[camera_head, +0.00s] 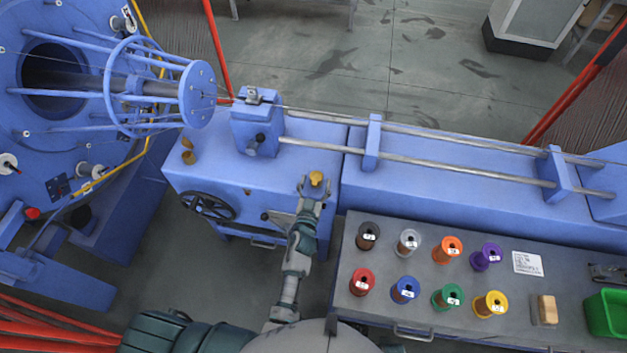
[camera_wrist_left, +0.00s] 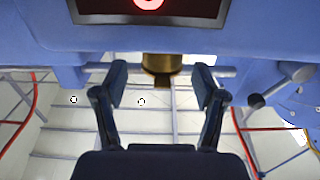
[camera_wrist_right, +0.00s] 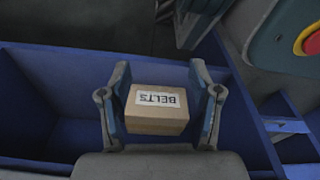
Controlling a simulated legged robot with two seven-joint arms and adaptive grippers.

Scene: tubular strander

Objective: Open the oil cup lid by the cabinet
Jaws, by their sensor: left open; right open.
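A brass oil cup (camera_head: 316,179) is at the front right of the blue machine housing. My left gripper (camera_head: 311,186) is right at it in the head view. In the left wrist view the brass cup (camera_wrist_left: 162,66) appears between the two open fingertips (camera_wrist_left: 162,82), with a clear gap on each side. Its lid looks closed, though the gripper's closeness makes this hard to tell. More brass cup parts (camera_head: 188,151) sit at the housing's left end. My right gripper (camera_wrist_right: 162,98) is open and empty, with a box labelled BELTS (camera_wrist_right: 157,110) in its view.
A grey table (camera_head: 420,318) at right carries several coloured spools, a sign, a wooden block (camera_head: 547,310) and a green bin (camera_head: 607,313). A black handwheel (camera_head: 208,206) is on the housing's front left. The BELTS box is in a blue compartment (camera_wrist_right: 55,105).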

